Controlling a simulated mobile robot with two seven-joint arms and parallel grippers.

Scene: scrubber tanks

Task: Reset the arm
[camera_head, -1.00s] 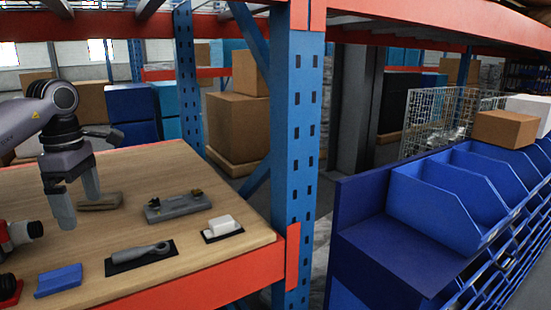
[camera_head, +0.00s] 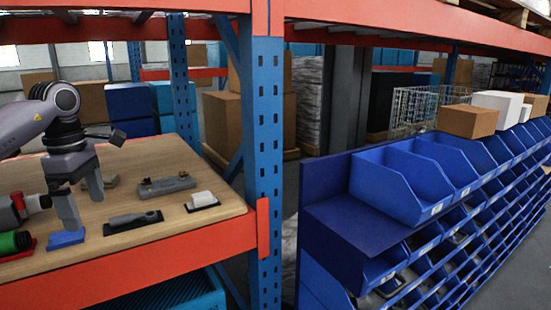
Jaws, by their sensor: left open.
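My left arm comes in from the left over a wooden shelf top (camera_head: 165,158). My left gripper (camera_head: 84,210) points down with its fingers apart. One finger's tip is in front of or above a blue flat piece (camera_head: 66,239); I cannot tell whether they touch. Nothing shows between the fingers. My right gripper is not in view.
On the wooden top lie a grey tool on a dark pad (camera_head: 132,222), a white block on a dark pad (camera_head: 202,200) and a grey fixture (camera_head: 166,186). A red and a green tool are at the left edge. A blue rack post (camera_head: 264,150) and blue bins (camera_head: 400,185) stand to the right.

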